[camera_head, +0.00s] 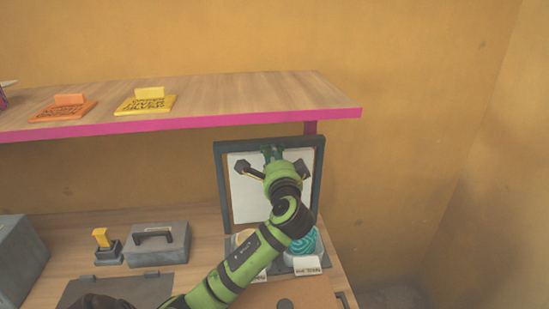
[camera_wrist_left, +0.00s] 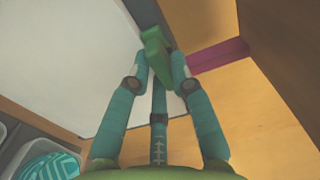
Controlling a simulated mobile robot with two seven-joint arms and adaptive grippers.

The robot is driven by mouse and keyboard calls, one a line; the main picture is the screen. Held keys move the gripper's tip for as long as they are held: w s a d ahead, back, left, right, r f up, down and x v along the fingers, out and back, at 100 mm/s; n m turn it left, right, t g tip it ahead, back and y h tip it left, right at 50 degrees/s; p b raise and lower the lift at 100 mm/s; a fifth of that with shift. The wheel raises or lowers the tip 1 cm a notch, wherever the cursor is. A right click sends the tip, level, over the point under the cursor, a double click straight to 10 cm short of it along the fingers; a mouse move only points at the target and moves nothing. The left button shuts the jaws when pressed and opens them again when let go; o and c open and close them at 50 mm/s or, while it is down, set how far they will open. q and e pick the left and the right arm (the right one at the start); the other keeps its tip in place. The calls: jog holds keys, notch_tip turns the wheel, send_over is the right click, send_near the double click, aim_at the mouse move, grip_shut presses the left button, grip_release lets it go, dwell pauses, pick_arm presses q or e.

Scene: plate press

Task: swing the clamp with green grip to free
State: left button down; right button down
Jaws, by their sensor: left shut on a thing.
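The clamp with green grip (camera_wrist_left: 153,50) shows in the left wrist view, between my left gripper's (camera_wrist_left: 160,72) fingertips. My left gripper is shut on that green grip. In the head view my left gripper (camera_head: 272,155) is at the top middle of a dark upright frame (camera_head: 222,190) with a white panel (camera_head: 240,205). The gripper and wrist hide most of the clamp there. Two dark clamp-like parts show on the panel, one to the left (camera_head: 241,167) and one to the right (camera_head: 304,170) of my gripper. My right gripper cannot be made out.
A wooden shelf with a pink edge (camera_head: 200,122) runs above, holding an orange plate (camera_head: 62,110) and a yellow plate (camera_head: 146,104). Below on the bench are a grey box with a handle (camera_head: 158,252), a yellow-topped stamp (camera_head: 102,240) and a teal patterned item (camera_head: 306,243) in a tray.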

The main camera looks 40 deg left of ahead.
pick_arm(q)
jog(key=c, duration=1.1)
grip_release()
jog(key=v, duration=1.2)
jog(key=shift+w, duration=0.1)
